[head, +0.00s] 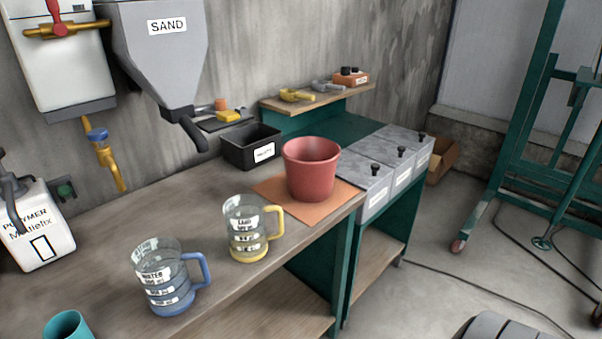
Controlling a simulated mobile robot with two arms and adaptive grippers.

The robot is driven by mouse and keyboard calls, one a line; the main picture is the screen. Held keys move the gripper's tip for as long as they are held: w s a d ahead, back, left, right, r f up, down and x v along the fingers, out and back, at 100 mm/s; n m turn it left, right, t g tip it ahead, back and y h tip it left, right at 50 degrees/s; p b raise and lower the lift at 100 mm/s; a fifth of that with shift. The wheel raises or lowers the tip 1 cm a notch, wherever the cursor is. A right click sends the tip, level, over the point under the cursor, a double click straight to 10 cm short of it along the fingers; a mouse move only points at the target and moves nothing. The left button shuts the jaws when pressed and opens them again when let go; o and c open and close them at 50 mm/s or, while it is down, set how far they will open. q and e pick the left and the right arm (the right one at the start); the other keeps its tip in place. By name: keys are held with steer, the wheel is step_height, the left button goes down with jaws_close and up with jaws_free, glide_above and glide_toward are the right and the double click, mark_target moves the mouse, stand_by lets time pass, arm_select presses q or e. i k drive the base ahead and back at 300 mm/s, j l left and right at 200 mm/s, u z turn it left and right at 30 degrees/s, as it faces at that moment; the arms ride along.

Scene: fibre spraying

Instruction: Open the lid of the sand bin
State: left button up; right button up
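Three grey bins stand in a row at the right end of the bench: a near bin (370,203), a middle bin (402,180) and a far bin (424,158). Each has a flat grey lid with a black knob, and all three lids lie shut. The white labels on their fronts are too small to read, so I cannot tell which is the sand bin. A grey hopper (165,55) labelled SAND hangs on the wall at the upper left, its top cut off by the frame. Neither of my grippers is in view.
A red bucket (310,170) stands on an orange mat (275,190) beside the near bin. A yellow-handled jug (247,240), a blue-handled jug (165,285) and a black tray (235,155) stand on the bench. A shelf (325,101) holds scoops behind.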

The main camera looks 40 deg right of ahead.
mark_target(364, 172)
steer(key=l+z, duration=0.1)
steer(key=z, duration=1.65)
